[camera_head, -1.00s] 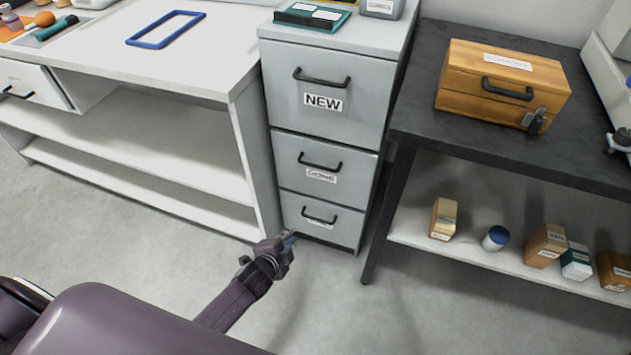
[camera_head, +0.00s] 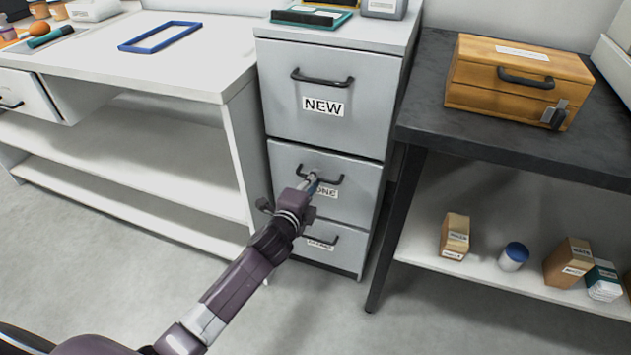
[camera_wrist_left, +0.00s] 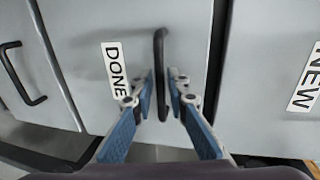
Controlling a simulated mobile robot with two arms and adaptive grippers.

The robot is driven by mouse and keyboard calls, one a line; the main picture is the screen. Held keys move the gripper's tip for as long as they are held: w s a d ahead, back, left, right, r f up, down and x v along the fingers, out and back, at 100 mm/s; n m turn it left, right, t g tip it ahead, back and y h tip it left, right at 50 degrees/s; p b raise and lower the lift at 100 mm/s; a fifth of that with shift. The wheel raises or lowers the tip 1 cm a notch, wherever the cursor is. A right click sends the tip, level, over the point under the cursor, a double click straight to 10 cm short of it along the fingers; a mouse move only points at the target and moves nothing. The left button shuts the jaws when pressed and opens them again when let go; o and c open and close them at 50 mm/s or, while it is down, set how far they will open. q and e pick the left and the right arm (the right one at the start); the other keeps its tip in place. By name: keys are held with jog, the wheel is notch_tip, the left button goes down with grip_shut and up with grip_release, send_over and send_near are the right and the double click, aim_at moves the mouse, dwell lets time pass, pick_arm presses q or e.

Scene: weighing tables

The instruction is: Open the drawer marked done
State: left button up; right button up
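The drawer marked DONE (camera_head: 284,166) is the middle drawer of a grey cabinet, and its front is flush with the cabinet. Its black bar handle (camera_head: 333,182) is partly covered by my left gripper (camera_head: 313,178) in the head view. In the left wrist view the DONE label (camera_wrist_left: 115,72) lies left of the handle (camera_wrist_left: 160,45). There my left gripper (camera_wrist_left: 161,76) has its blue fingers apart, one on each side of the handle, with small gaps showing. Whether the tips touch the drawer front I cannot tell. My right gripper is not in view.
The drawer marked NEW (camera_head: 350,85) is above, shut, and a lower drawer (camera_head: 340,255) is partly hidden by my arm. A white table (camera_head: 190,70) stands left and a dark table (camera_head: 500,150) with a wooden box (camera_head: 480,90) right. The floor in front is clear.

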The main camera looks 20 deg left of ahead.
pick_arm(q)
jog(key=shift+w+f, duration=0.1)
jog(key=shift+w, duration=0.5)
grip_shut()
jog(key=shift+s, duration=0.1)
